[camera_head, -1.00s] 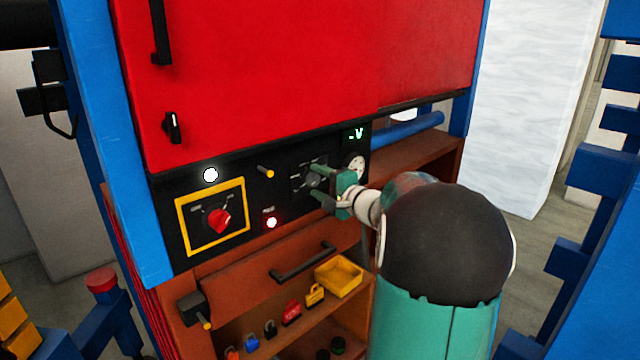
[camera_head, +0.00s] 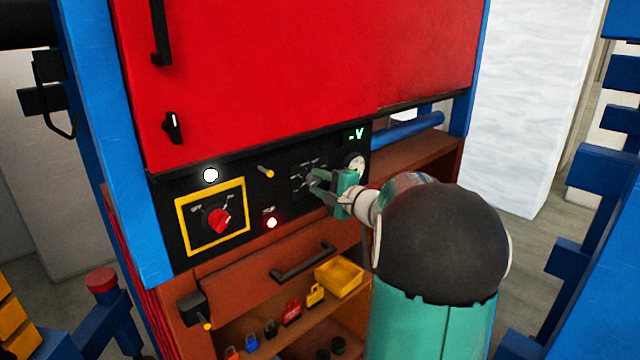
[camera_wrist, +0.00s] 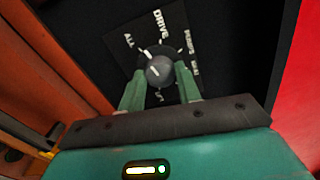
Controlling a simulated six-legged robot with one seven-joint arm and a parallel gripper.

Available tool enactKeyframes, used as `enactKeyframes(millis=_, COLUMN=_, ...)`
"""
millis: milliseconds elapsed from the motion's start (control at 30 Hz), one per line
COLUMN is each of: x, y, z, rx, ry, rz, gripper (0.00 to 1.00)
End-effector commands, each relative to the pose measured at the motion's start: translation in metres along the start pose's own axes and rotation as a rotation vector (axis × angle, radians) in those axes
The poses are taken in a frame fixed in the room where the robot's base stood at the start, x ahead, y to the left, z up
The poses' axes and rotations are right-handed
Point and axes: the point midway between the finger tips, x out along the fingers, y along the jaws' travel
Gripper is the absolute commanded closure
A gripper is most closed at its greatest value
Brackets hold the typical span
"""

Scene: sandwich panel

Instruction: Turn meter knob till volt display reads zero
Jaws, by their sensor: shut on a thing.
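The meter knob (camera_wrist: 158,70) is a round grey knob with a white pointer mark, set on a black plate with white labels around it; "DRIVE" and "ALL" can be read. My green gripper (camera_wrist: 161,85) is shut on it, one finger on each side. In the head view my gripper (camera_head: 318,184) reaches the black panel from the right and partly hides the knob. The volt display (camera_head: 356,134) shows green characters that look like "_V"; the digits are too small to read surely.
A white round dial (camera_head: 356,162) sits just right of the knob. A red switch in a yellow frame (camera_head: 241,185), a yellow-tipped lever (camera_head: 266,171) and lit lamps are to the left. A drawer handle (camera_head: 302,262) and a shelf with padlocks and a yellow tray (camera_head: 340,277) lie below.

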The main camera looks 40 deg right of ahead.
Motion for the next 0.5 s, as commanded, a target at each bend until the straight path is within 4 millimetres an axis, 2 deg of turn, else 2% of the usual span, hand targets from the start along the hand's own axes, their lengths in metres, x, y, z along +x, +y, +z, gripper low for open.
enactKeyframes(millis=500, x=0.0003, y=0.0001, z=0.0004, rx=0.421, ry=0.0, rz=0.001, gripper=0.89)
